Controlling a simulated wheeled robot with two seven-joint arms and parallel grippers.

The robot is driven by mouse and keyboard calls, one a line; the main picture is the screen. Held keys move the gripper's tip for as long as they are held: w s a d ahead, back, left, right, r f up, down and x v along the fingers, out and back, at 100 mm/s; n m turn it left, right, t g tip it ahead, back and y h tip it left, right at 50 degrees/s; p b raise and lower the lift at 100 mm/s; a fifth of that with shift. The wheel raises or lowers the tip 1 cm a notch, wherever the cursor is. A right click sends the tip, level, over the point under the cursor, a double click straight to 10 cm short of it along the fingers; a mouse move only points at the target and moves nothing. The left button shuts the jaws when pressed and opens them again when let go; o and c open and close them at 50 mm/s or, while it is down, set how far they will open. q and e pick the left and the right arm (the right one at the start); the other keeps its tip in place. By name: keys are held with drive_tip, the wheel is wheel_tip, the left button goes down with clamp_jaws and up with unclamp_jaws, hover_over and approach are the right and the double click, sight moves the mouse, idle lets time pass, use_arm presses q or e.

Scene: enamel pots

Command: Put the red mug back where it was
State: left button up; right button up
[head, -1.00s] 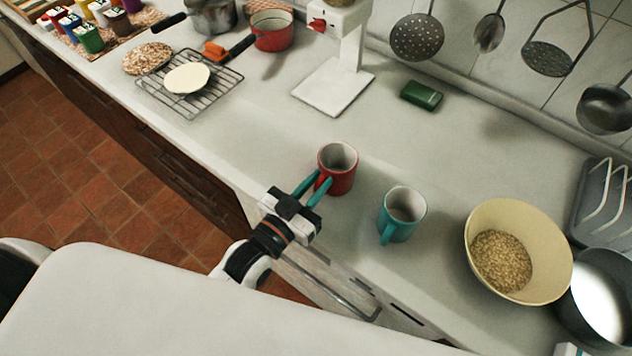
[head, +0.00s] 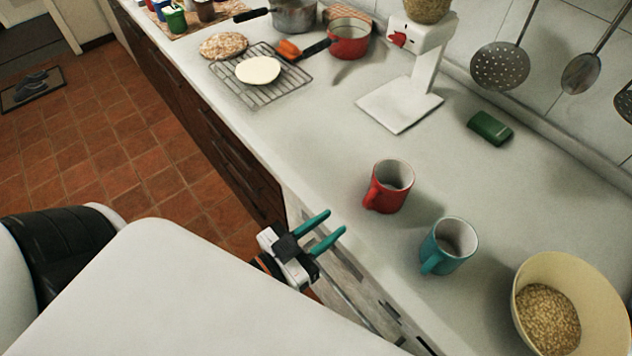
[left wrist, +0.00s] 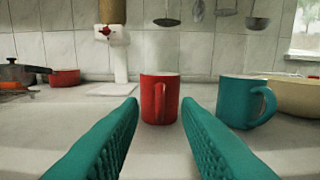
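The red mug (head: 392,188) stands upright on the counter, its handle toward the front left. It also shows in the left wrist view (left wrist: 159,98), straight ahead between the fingers but beyond their tips. My left gripper (head: 329,226) is open and empty, with teal fingers, at the counter's front edge, apart from the mug. A teal mug (head: 452,243) stands upright just right of the red mug; in the left wrist view (left wrist: 240,101) it is behind the right finger's side. My right gripper is not in view.
A cream bowl of grain (head: 598,290) stands at the right. The counter left of the red mug is clear.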

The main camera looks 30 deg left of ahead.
use_arm(q)
drive_tip(key=shift+v, duration=1.1)
drive_tip(key=shift+w, duration=0.1)
drive_tip(key=s+a+f+g+y, duration=0.1)
drive_tip(key=s+a+f+g, duration=0.15)
drive_tip(key=f, duration=0.95)
drive_tip(key=s+a+f+n+g+y, duration=0.1)
drive_tip(key=f+g+y, duration=0.15)
drive_tip(key=f, duration=0.95)
drive_tip(key=s+a+f+g+y, duration=0.15)
drive_tip(key=f+g, duration=0.25)
drive_tip(key=f, duration=0.9)
drive_tip(key=s+a+f+g+y, duration=0.1)
drive_tip(key=s+a+f+g, duration=0.2)
drive_tip(key=s+f+g, duration=0.4)
drive_tip(key=s+f, duration=0.8)
drive_tip(key=s, duration=0.2)
drive_tip(key=shift+f, duration=0.2)
drive_tip(key=shift+a, duration=0.15)
